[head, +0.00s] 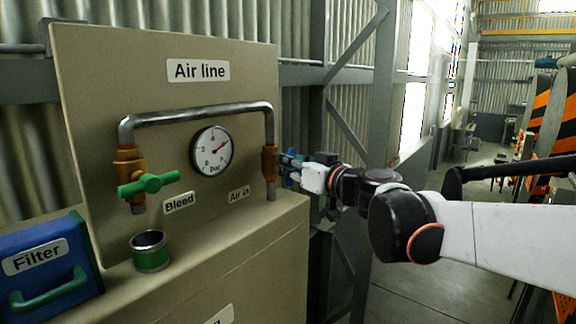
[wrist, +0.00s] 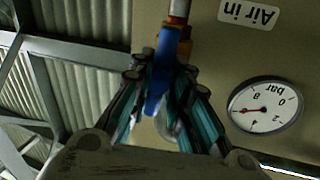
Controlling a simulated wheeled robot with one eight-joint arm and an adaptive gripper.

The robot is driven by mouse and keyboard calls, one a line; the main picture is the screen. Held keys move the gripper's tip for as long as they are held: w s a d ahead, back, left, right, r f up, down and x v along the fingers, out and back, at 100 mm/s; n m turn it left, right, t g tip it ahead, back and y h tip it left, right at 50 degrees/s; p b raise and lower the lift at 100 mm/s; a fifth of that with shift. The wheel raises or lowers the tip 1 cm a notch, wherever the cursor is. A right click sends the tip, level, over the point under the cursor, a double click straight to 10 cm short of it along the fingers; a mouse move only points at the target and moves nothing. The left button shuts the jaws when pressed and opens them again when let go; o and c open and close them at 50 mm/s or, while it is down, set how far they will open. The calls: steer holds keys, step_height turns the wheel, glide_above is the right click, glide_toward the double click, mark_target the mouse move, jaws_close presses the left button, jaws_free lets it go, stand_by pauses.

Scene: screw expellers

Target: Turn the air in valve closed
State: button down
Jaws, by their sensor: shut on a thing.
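The air in valve (head: 269,160) is a brass body on the right leg of the grey pipe, above the "Air in" label (head: 239,195). Its blue handle (wrist: 160,75) shows between my fingers in the wrist view, in front of the brass body (wrist: 186,48). My gripper (head: 290,168) reaches the valve from the right and is shut on the blue handle. In the head view, the gripper hides most of the handle, so I cannot tell its exact angle to the pipe.
The green bleed valve handle (head: 149,184) is on the left pipe leg, above a green cup (head: 150,252) on the ledge. A blue filter box (head: 45,268) stands at the far left. A steel frame post (head: 352,110) stands behind my arm.

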steer(key=m, duration=0.2)
steer(key=m+g, duration=0.1)
steer(key=m, duration=0.1)
steer(key=shift+w+d, duration=0.15)
steer(key=shift+d, duration=0.05)
steer(key=m, duration=0.1)
steer(key=m+g, duration=0.1)
steer(key=m+b, duration=0.1)
steer(key=shift+w+d+f+m, duration=0.1)
steer(key=shift+f+m, duration=0.15)
steer(key=shift+m, duration=0.05)
steer(key=m+g, duration=0.1)
steer(key=m+b, duration=0.1)
steer(key=m, duration=0.1)
steer(key=shift+f+m+g, duration=0.2)
steer(key=shift+m+g, duration=0.1)
steer(key=shift+g, duration=0.1)
steer(key=shift+f+m+g+y+b, duration=0.15)
steer(key=shift+m+g+y+b, duration=0.4)
steer(key=shift+m, duration=0.65)
steer(key=c, duration=1.8)
jaws_free()
steer(key=shift+o, duration=1)
steer(key=shift+w+d, duration=0.1)
